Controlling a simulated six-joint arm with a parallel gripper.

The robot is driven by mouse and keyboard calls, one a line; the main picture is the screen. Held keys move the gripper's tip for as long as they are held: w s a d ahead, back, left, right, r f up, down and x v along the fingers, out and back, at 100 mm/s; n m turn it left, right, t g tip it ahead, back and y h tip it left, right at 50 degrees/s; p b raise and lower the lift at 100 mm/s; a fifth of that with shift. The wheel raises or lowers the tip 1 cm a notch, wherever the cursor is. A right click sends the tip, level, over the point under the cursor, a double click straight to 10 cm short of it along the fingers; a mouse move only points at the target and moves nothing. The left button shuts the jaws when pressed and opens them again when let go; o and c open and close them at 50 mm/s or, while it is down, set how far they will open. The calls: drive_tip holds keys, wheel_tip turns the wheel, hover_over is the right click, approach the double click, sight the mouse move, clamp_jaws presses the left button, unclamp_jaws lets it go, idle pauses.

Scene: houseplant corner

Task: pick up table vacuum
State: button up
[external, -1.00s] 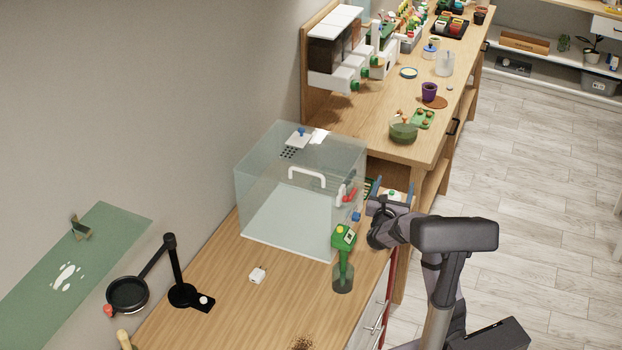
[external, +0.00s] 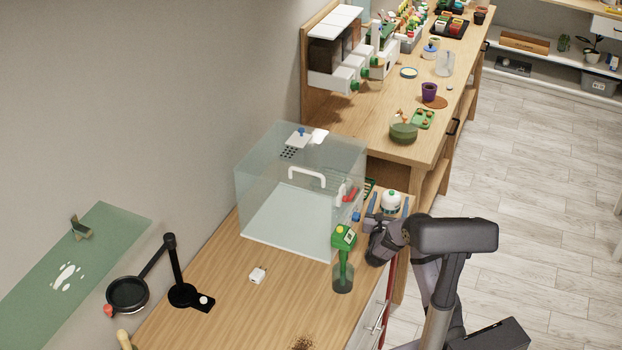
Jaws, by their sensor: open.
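A small white domed device with a dark green top, which looks like the table vacuum (external: 391,202), sits at the right end of the wooden desk, to the right of the clear box. My gripper (external: 388,212) is open, with its two bluish fingers apart on the left and right of the white device in the picture. I cannot tell whether the fingers touch it or how far they are above the desk. The lower front of the device is partly hidden by my gripper.
A clear box (external: 268,215) with a white handle stands left of my gripper. A green tool in a clear cup (external: 343,281) stands close in front. The desk's middle is mostly clear.

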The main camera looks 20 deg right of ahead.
drive_tip(key=shift+w+d, duration=0.15)
drive_tip(key=shift+w, duration=0.05)
drive_tip(key=shift+p+x, duration=0.55)
drive_tip(key=shift+x, duration=2.5)
drive_tip(key=c, duration=1.3)
drive_tip(key=shift+o, duration=0.2)
drive_tip(key=shift+r, duration=0.1)
wheel_tip(320, 180, up, 10)
